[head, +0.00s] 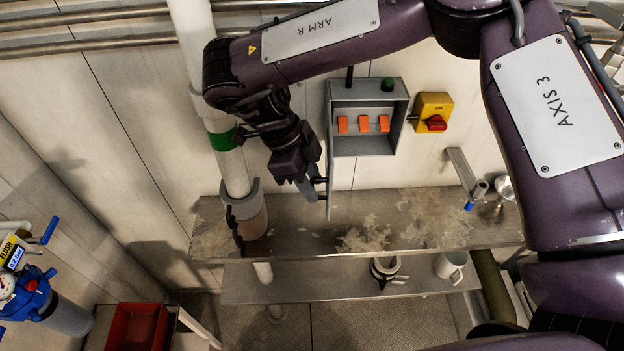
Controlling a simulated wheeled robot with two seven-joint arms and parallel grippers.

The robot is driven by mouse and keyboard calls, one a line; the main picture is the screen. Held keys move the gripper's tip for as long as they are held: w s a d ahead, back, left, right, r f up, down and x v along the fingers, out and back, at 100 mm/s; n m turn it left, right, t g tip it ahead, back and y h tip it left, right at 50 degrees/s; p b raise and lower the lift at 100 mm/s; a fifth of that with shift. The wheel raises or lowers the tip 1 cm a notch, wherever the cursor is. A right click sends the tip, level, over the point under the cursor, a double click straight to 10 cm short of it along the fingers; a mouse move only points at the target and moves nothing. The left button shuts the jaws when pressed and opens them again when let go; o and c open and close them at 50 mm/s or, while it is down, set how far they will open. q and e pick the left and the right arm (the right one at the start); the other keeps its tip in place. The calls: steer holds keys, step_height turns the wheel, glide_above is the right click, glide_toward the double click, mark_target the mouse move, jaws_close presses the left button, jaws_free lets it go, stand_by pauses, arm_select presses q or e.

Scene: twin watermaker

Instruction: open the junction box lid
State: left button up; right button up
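The junction box (371,144) is a grey box on the back wall, its front open, with several orange switches inside. Its lid (331,170) stands swung out at the box's left side and shows nearly edge-on. My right gripper (317,189) comes down from the upper left, its fingertips at the lid's left face, low down near the free edge. The fingers are small and dark here, and I cannot tell whether they grip a handle or only touch the lid. My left gripper is not in view.
A yellow switch box with a red knob (436,122) is right of the junction box. A worn metal shelf (300,239) runs below. A white pipe with a green band (222,140) stands left of my gripper. A mug (450,266) is on the lower shelf.

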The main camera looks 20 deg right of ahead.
steer(key=shift+s+f, duration=0.15)
steer(key=shift+f, duration=0.2)
jaws_close()
